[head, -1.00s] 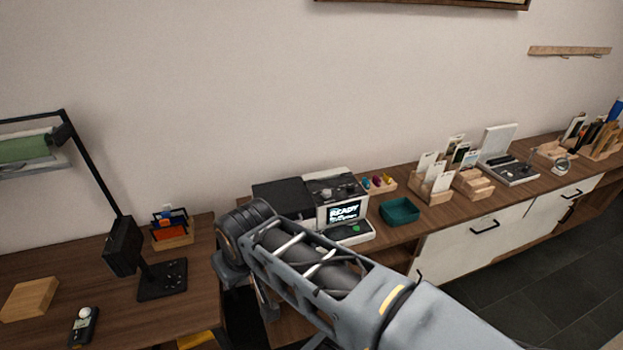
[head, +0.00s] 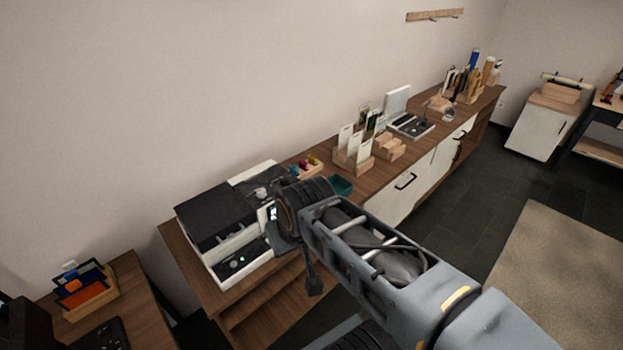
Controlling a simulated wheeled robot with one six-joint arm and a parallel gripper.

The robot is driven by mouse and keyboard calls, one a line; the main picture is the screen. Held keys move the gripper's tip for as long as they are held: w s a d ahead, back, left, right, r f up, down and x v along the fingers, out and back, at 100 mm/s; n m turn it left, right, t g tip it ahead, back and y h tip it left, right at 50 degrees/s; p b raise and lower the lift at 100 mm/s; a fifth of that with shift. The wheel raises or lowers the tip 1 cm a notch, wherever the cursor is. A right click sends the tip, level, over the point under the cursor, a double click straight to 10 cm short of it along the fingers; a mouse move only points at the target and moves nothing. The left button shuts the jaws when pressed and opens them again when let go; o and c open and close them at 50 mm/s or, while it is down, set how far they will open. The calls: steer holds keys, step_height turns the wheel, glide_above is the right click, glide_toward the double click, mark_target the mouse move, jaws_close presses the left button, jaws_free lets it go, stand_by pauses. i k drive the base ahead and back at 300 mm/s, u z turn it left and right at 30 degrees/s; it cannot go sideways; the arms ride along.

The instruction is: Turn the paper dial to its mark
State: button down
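A white printer-like machine (head: 238,240) with a black lid stands on the wooden counter, left of centre. A small light knob (head: 261,193) shows on its grey top panel; I cannot tell whether it is the paper dial, and no mark is readable. My arm covers most of its small screen (head: 271,213). My gripper (head: 312,282) is only partly seen as dark parts hanging below the wrist, in front of the machine's right side. It looks apart from the machine. Its fingers are too hidden to tell open from shut.
A teal tray (head: 341,187) and a wooden holder with coloured pieces (head: 306,168) sit behind my wrist. Card stands (head: 353,150) line the counter farther right. A desk with an orange-and-blue organiser (head: 82,292) is at lower left. Dark floor and a beige rug (head: 560,275) lie open at right.

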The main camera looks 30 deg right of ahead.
mark_target(261, 193)
steer(key=u, duration=0.25)
steer(key=k, duration=1.25)
steer(key=z, duration=0.1)
steer(key=i, duration=0.4)
steer(key=z, duration=0.85)
steer(key=i, duration=0.8)
steer(key=u, duration=0.4)
steer(key=i, duration=0.75)
steer(key=u, duration=0.7)
